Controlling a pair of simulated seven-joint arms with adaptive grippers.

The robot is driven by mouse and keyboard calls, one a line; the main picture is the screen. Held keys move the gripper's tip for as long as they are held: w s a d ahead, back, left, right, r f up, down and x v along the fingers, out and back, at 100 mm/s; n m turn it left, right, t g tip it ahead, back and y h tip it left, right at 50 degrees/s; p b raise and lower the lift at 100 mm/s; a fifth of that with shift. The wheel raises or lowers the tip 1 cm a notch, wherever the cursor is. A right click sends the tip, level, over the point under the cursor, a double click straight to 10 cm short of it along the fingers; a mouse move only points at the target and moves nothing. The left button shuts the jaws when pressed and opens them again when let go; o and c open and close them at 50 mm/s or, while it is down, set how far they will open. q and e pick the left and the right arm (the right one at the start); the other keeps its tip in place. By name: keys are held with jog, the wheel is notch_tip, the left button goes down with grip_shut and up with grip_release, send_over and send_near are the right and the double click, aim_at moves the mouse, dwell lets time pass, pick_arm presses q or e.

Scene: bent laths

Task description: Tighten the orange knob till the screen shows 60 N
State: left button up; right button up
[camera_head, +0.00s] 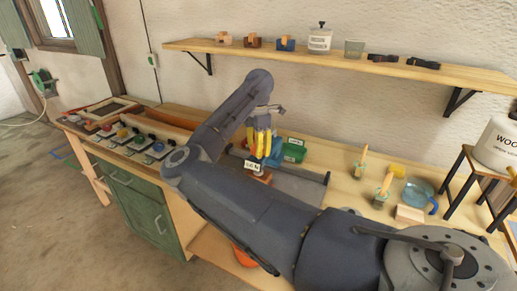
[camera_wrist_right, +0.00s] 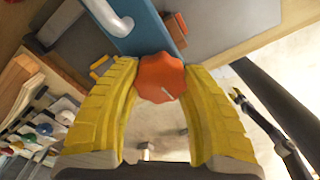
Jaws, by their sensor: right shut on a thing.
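The orange knob (camera_wrist_right: 163,78) is a lobed disc with a small pale mark near its lower edge. It sits between the yellow fingertips of my right gripper (camera_wrist_right: 163,80), which are shut on it at both sides. A blue body (camera_wrist_right: 140,30) lies just beyond the knob. In the head view my right gripper (camera_head: 262,145) points down over the bench, and the knob is not distinguishable there. A small white panel (camera_head: 252,165) with dark marks shows beside the fingers; I cannot read it or tell if it is the screen. My left gripper is not in view.
A green box (camera_head: 294,150) stands close to the right of the gripper. Wooden-handled tools (camera_head: 384,187) and a blue mug (camera_head: 418,194) stand farther right. Trays of small parts (camera_head: 128,138) fill the left bench. A wall shelf (camera_head: 340,62) runs above.

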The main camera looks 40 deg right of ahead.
jog(key=m, duration=0.6)
jog(key=shift+f, duration=0.1)
jog(key=m, duration=0.6)
jog(key=shift+m, duration=0.4)
dwell(0.3)
jog(key=o, duration=1.3)
jog(key=shift+r, duration=4.05)
